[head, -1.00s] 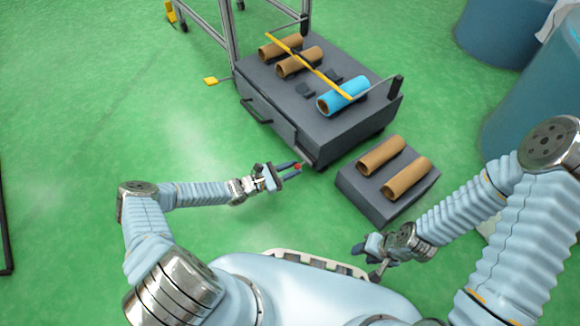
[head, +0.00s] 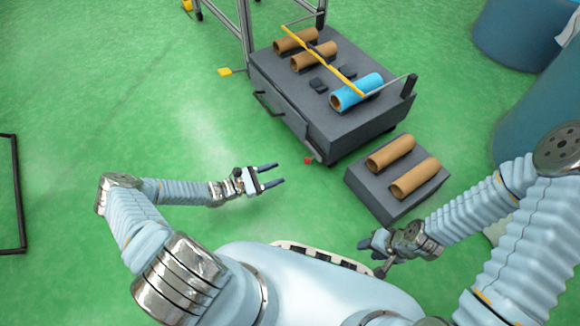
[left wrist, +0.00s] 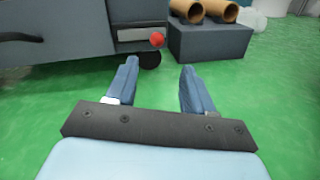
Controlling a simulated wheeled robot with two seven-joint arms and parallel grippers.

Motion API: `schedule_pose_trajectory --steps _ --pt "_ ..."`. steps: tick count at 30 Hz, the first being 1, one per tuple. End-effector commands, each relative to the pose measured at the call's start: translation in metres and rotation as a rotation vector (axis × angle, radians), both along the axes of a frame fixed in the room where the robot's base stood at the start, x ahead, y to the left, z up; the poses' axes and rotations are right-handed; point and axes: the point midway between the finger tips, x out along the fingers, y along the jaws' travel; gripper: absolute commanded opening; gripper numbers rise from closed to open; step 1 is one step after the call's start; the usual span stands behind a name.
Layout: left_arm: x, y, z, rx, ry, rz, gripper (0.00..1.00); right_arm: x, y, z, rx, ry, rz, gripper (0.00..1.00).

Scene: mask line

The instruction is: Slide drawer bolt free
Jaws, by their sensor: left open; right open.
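The drawer bolt shows a red knob (head: 307,161) at the lower front corner of a dark grey cabinet (head: 345,134). In the left wrist view the red knob (left wrist: 157,40) stands out beside a light metal plate. The drawer front (head: 290,125) carries a dark bar handle (head: 268,104) and looks closed. My left gripper (head: 281,174) is open and empty, short of the knob and apart from it. In the left wrist view its two fingers (left wrist: 158,88) point toward the knob. My right gripper (head: 366,246) is open near my body, away from the cabinet.
A low grey block (head: 385,205) with two brown tubes stands right of the cabinet. On the cabinet lie brown tubes (head: 314,57), a blue tube (head: 357,92) and a yellow bar (head: 332,66). Blue barrels (head: 520,35) stand at right.

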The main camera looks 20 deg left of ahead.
Motion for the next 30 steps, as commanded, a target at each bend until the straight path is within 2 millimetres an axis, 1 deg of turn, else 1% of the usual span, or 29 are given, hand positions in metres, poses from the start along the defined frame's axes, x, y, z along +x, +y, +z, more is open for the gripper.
schedule_pose_trajectory --steps 1,3,7,24,26,27,29,30 --pt "-0.006 0.007 0.000 0.002 0.002 0.001 0.52 0.000 0.000 0.001 0.000 0.000 0.000 0.43" --pt "-0.013 0.015 0.000 0.001 0.001 0.001 0.52 0.000 0.000 0.002 0.000 0.001 0.000 0.43" --pt "-0.020 0.023 0.000 -0.001 0.001 0.000 0.52 0.000 0.000 0.002 0.000 0.001 0.000 0.43" --pt "-0.022 0.024 0.000 -0.001 0.001 -0.001 0.52 0.000 0.000 0.002 0.000 0.001 0.000 0.43" --pt "-0.022 0.021 0.000 0.007 0.003 -0.015 0.52 0.000 0.000 0.002 0.000 0.001 0.000 0.43" --pt "-0.024 0.014 0.000 0.021 0.007 -0.039 0.52 0.000 0.000 0.002 0.000 0.001 0.000 0.43" --pt "-0.029 -0.005 0.000 0.062 0.019 -0.109 0.52 0.000 0.000 0.002 0.000 0.001 0.000 0.43" --pt "-0.035 -0.023 -0.001 0.108 0.030 -0.180 0.52 0.000 0.000 0.002 0.000 0.001 0.000 0.43"
